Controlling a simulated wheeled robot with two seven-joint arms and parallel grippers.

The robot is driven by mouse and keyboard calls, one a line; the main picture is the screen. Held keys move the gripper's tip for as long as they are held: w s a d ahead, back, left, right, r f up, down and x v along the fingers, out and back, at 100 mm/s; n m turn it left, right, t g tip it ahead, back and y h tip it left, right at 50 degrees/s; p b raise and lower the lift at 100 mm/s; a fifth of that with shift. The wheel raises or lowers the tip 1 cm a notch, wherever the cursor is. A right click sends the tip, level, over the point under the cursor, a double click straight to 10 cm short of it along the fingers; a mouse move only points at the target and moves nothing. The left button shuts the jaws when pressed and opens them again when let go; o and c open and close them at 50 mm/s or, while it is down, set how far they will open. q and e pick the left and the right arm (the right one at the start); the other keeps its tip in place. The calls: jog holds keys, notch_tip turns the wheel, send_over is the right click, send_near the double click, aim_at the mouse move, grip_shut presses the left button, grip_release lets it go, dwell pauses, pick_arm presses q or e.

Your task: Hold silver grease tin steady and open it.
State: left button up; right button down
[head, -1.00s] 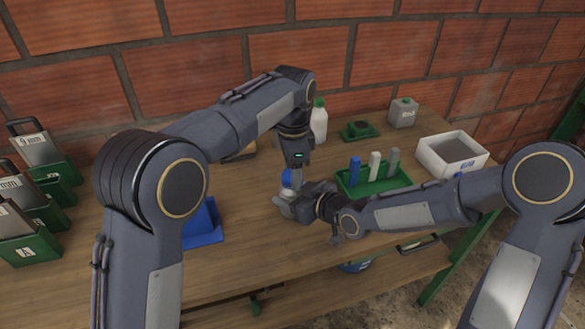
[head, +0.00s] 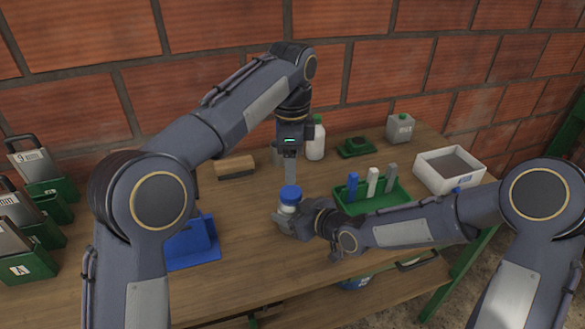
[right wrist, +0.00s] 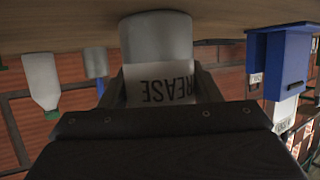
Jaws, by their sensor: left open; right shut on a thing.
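The silver grease tin (head: 288,209) stands upright on the wooden bench with a blue lid (head: 290,193) on its top. My right gripper (head: 291,226) is low at the bench and shut around the tin's body. In the right wrist view the tin (right wrist: 156,45) appears upside down between the fingers, with a label reading "REASE"; its lid is hidden there. My left gripper (head: 289,182) points straight down just above the lid, open. Its fingers overlap in this view, and I cannot tell whether they touch the lid.
A green tray (head: 352,208) with blue, white and grey pieces is to the right.

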aim_at(292, 192)
pick_arm(q)
jog(key=shift+f, duration=3.85)
jog(key=c, duration=1)
jog(key=n, duration=0.3)
jog(key=o, duration=1.1)
jog(key=shift+s+d+r, duration=0.1)
jog(key=shift+s, duration=0.05)
